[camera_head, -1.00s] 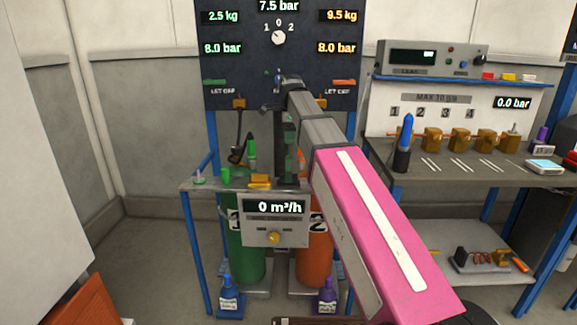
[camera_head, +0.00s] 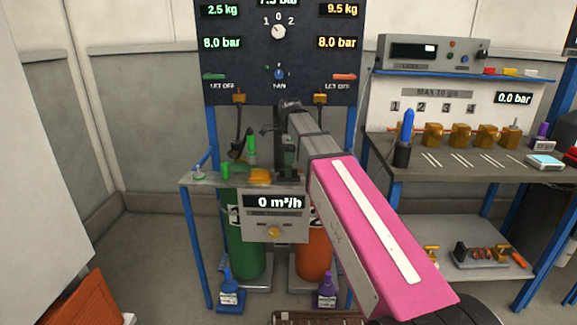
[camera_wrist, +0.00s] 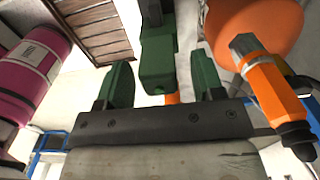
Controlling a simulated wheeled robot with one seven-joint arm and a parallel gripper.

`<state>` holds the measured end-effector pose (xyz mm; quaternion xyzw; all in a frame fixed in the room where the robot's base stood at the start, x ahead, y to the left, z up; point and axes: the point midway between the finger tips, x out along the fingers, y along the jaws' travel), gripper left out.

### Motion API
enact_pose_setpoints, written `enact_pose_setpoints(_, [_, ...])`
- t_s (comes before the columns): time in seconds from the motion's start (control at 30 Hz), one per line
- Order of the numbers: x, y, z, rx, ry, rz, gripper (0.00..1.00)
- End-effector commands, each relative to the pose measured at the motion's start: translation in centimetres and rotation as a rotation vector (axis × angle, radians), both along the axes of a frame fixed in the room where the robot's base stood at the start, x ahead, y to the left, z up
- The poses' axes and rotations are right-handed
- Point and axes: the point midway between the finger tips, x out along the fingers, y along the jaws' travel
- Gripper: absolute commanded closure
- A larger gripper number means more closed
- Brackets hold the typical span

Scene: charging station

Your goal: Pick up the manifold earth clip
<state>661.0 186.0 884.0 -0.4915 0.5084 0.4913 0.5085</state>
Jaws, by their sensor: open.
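My gripper (camera_head: 289,160) hangs over the back of the cylinder stand in the head view, partly hidden by my arm. In the wrist view its two dark green fingers (camera_wrist: 162,88) are apart. A dark green block (camera_wrist: 158,65) shows between them, with gaps on both sides. It may be the manifold earth clip, but I cannot tell for sure. No finger is seen touching it.
An orange-handled fitting (camera_wrist: 265,85) is close to the right finger, near the orange cylinder (camera_wrist: 255,30). A bright green handle (camera_head: 251,150) stands left of my gripper. A gauge box (camera_head: 275,218) fronts the stand. A bench (camera_head: 450,165) is at right.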

Motion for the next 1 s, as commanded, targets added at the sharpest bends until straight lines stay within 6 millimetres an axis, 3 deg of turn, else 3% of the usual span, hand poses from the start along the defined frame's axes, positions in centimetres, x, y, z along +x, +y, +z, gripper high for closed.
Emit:
enact_pose_setpoints(0.1, [-0.02, -0.02, -1.14, -0.001, 0.001, 0.000, 0.38])
enact_pose_setpoints(0.33, [0.02, -0.02, -1.22, 0.000, 0.000, 0.000, 0.38])
enact_pose_setpoints(0.5, [0.03, -0.01, -1.21, 0.000, 0.000, 0.000, 0.93])
enact_pose_setpoints(1.0, [0.08, 0.00, -0.42, 0.000, -0.001, 0.000, 0.93])
